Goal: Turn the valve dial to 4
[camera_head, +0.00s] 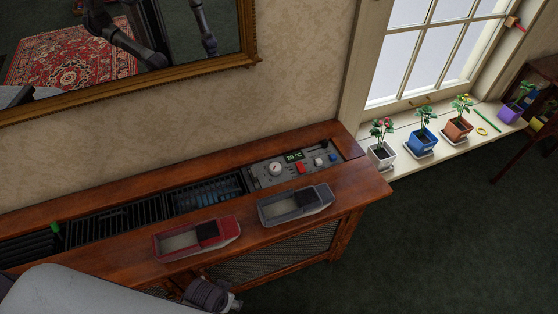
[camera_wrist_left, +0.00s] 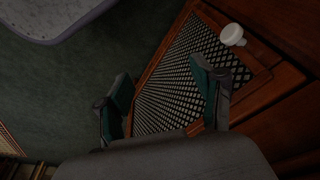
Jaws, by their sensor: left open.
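A grey control panel (camera_head: 292,169) is set into the right end of the wooden cabinet top. It carries a round white dial (camera_head: 275,168), a small green-lit display (camera_head: 293,156), a red part and a blue knob; the dial's setting is too small to read. In the left wrist view a round white knob (camera_wrist_left: 232,35) stands out from the cabinet's wooden front; its marks do not show. I cannot tell which is the valve dial. My left gripper (camera_wrist_left: 165,95) is open and empty before the cabinet's mesh front, apart from the knob. My right gripper is not in view.
A red tray (camera_head: 178,242) and a grey tray (camera_head: 283,208) sit on the cabinet top (camera_head: 115,252). Several potted plants line the windowsill (camera_head: 440,154). A gilt-framed mirror (camera_head: 190,72) hangs above the cabinet. Green carpet (camera_head: 440,255) is clear at right.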

